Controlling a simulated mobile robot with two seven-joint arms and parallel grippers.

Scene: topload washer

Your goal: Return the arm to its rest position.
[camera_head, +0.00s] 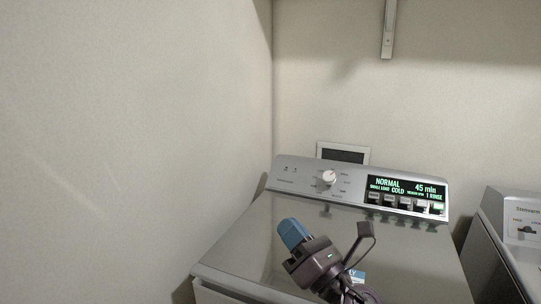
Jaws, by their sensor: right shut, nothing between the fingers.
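The topload washer (230,262) stands in the lower middle, with its grey lid down. Its control panel (285,172) at the back has a white knob (328,177) and a lit display (407,187) reading NORMAL, COLD and 45 min. Several buttons sit in a row below the display. My right gripper (293,233) shows in front of the lid, its blue tip pointing up and left. It is shut and empty. Its dark wrist runs down to the bottom edge. I cannot tell its height above the lid. My left gripper is not in view.
A second appliance (521,222) stands at the right edge, beyond a narrow dark gap. Plain walls close in at left and behind. A wall box (343,154) sits behind the panel, and a bracket (387,30) hangs at the top. The air above the washer is clear.

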